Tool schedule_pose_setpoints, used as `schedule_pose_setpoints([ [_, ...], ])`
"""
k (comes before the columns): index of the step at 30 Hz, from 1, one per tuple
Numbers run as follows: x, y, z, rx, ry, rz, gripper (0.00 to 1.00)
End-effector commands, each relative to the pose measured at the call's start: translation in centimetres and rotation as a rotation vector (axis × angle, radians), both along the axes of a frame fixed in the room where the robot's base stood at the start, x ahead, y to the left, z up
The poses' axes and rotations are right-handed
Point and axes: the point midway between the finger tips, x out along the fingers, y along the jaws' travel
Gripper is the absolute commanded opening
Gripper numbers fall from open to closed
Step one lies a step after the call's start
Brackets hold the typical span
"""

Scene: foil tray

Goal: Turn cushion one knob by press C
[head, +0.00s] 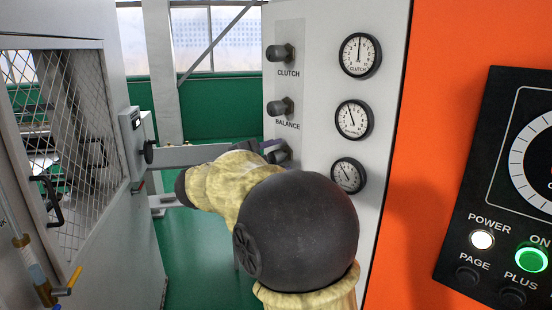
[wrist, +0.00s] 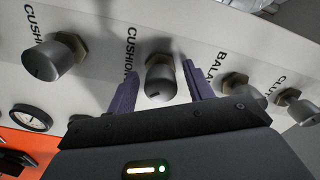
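A row of dark grey knobs sits on the pale panel. In the wrist view, a knob labelled CUSHION (wrist: 160,80) stands between the two purple fingers of my gripper (wrist: 159,70). A gap shows on each side of it, so my gripper is open around the knob. Another knob with a partly cut-off CUSHION label (wrist: 55,57) is to its left; neither label's number is readable. In the head view, my gripper (head: 277,147) is at the third knob down, below BALANCE, and my arm hides most of it and the panel below.
The BALANCE knob (head: 280,106) and CLUTCH knob (head: 280,53) are above; in the wrist view BALANCE (wrist: 240,90) is close to the right finger. Gauges (head: 359,55) line the panel. An orange cabinet (head: 432,130) stands right, a mesh-door machine (head: 70,150) left.

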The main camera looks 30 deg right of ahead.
Motion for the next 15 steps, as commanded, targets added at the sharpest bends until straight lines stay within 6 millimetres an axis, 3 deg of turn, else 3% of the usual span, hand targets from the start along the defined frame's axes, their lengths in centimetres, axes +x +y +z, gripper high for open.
schedule_pose_setpoints([
  [8,-0.2,0.9,0.0,0.000,-0.002,0.004,0.52],
  [15,-1.3,4.8,-0.2,0.000,-0.002,0.006,0.52],
])
